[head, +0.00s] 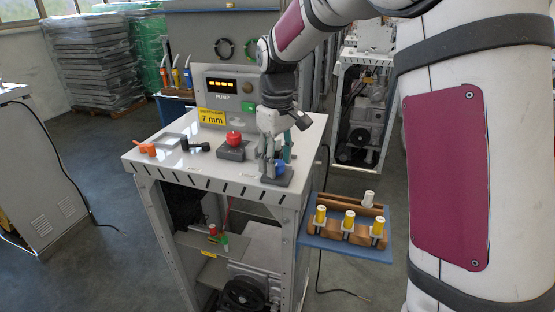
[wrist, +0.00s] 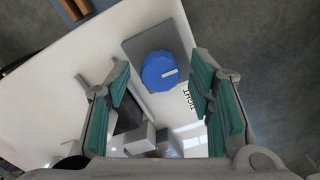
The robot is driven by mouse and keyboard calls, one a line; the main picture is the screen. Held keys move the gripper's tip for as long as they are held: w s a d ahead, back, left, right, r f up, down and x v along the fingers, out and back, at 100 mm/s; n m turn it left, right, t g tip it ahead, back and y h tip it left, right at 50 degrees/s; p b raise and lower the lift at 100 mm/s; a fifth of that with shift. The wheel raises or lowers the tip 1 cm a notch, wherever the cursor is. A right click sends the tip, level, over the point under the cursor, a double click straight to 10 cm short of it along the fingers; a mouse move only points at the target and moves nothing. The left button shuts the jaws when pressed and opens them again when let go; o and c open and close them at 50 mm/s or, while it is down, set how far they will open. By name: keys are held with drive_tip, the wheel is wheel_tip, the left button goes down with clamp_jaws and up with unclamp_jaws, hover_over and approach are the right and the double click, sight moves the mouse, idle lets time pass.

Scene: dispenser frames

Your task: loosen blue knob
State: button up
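The blue knob (wrist: 159,71) sits on a grey block (wrist: 144,47) on the white bench top. In the head view the blue knob (head: 280,169) shows at the right front of the bench, partly behind my gripper. My gripper (head: 274,166) points down above the knob. In the wrist view my gripper (wrist: 165,105) is open, with its teal pads apart and nothing between the tips. The knob appears beyond the fingertips, roughly centred between them, and looks apart from both pads.
A red knob on a grey block (head: 234,152) stands left of my gripper. Black and orange handles lie further left. A pump panel (head: 227,92) stands behind. A blue shelf (head: 345,244) with yellow and white bottles hangs at the right.

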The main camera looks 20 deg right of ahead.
sight(278, 163)
wheel_tip(278, 163, up, 12)
idle(0.7)
idle(0.4)
